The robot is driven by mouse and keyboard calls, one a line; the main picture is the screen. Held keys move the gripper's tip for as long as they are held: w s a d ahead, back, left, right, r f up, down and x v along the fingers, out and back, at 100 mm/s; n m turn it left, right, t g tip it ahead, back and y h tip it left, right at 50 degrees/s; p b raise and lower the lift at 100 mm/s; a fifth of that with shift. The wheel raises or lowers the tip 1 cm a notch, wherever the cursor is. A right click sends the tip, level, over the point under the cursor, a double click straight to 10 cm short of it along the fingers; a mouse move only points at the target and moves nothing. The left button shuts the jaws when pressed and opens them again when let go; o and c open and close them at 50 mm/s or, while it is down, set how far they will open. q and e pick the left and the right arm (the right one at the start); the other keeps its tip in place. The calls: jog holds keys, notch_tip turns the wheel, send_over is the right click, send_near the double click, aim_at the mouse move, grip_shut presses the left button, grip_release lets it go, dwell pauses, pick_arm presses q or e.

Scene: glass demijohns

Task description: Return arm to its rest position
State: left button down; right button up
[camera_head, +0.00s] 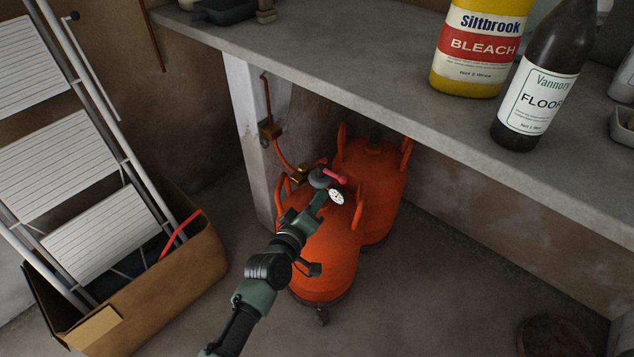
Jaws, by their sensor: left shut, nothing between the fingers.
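My left arm reaches in from the bottom of the head view. Its green gripper (320,200) is shut and empty, over the top of the front orange gas cylinder (330,255). The fingertips are close to a regulator with a round white gauge (337,197) and a pink-red lever (334,177); I cannot tell whether they touch it. The gripper and wrist hide part of the cylinder's top and left side. A second orange cylinder (384,165) stands behind, partly under the bench. My right gripper is not in view.
A concrete bench (400,105) overhangs the cylinders, carrying a yellow bleach bottle (475,50) and a dark floor-cleaner bottle (537,85). A copper pipe (277,150) runs along the bench leg. A stepladder (75,150) and cardboard box (190,265) stand left. Floor at lower right is mostly clear.

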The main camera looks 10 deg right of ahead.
pick_arm(q)
jog(key=s+a+f+m+g+y+p, duration=0.1)
jog(key=s+a+f+g+y+p, duration=0.1)
jog(key=s+a+f, duration=0.5)
jog(key=s+a+f+m+g+y+p, duration=0.1)
jog(key=s+a+f+g+y+p, duration=0.2)
jog(key=f, duration=0.7)
jog(key=s+a+f+m+g+y+p, duration=0.1)
jog(key=s+a+f+p, duration=0.1)
jog(key=s+a+f, duration=0.5)
jog(key=s+a+f+m+g+y+p, duration=0.1)
jog(key=s+a, duration=0.4)
jog(key=s, duration=0.6)
jog(key=s+a+f+m+g+y+p, duration=0.1)
jog(key=s+a+f+g+p, duration=0.2)
jog(key=s, duration=0.9)
jog(key=s+a+f+m+g+y+p, duration=0.1)
jog(key=s+a+f+g, duration=0.1)
jog(key=s+a+f, duration=0.5)
jog(key=s+a, duration=0.2)
jog(key=s, duration=0.3)
jog(key=shift+a+m+y+p, duration=0.2)
jog(key=shift+m+y+p, duration=0.1)
jog(key=shift+y+p, duration=0.1)
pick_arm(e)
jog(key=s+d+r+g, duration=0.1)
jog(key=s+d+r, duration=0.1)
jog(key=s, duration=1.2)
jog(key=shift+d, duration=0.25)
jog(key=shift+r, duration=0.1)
